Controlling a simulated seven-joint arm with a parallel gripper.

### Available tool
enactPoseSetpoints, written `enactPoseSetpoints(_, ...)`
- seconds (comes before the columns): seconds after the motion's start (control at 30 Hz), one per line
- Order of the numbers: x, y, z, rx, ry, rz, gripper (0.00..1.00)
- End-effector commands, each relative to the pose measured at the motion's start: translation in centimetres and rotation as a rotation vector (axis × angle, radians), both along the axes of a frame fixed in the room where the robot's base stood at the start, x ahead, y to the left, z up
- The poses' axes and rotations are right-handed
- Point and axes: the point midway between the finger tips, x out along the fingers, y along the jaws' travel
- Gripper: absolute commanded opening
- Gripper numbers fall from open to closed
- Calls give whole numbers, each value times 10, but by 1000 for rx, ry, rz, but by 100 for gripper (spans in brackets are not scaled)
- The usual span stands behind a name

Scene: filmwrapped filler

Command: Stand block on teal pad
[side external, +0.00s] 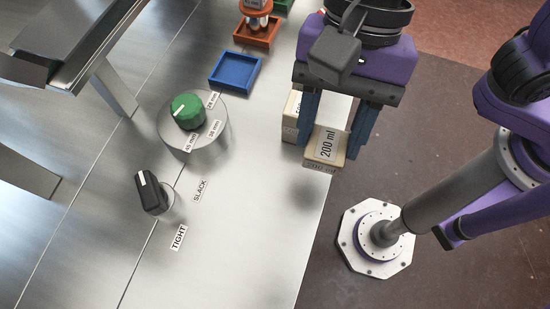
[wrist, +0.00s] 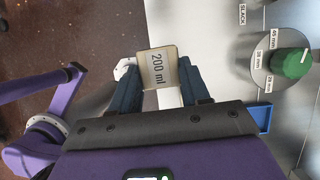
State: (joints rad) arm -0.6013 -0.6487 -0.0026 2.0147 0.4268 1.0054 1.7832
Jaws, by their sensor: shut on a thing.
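My gripper (side external: 330,132) is shut on a pale tan block (side external: 324,152) with a "200 ml" label. In the side external view the block is between the blue fingers, over or near the table's right edge; its height above the table is hard to tell. The wrist view also shows the block (wrist: 158,70) between the fingertips of my gripper (wrist: 160,84), label facing the camera. A second pale labelled block (side external: 291,115) shows beside the left finger, partly hidden. I cannot make out a teal pad in either view.
A blue tray (side external: 235,71), an orange tray (side external: 257,33) with an orange object and a green tray (side external: 283,5) line the table's far part. A green knob (side external: 188,111) on a round dial and a black switch (side external: 151,191) stand left. The front metal surface (side external: 245,240) is clear.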

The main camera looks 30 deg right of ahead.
Motion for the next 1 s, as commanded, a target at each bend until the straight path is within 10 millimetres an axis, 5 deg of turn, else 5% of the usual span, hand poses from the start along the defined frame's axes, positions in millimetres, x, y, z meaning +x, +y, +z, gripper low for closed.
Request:
enactPoseSetpoints(0.33, 15, 40, -44, -2, 1, 0, 15)
enactPoseSetpoints(1.0, 21, 56, -91, 1, -1, 1, 15)
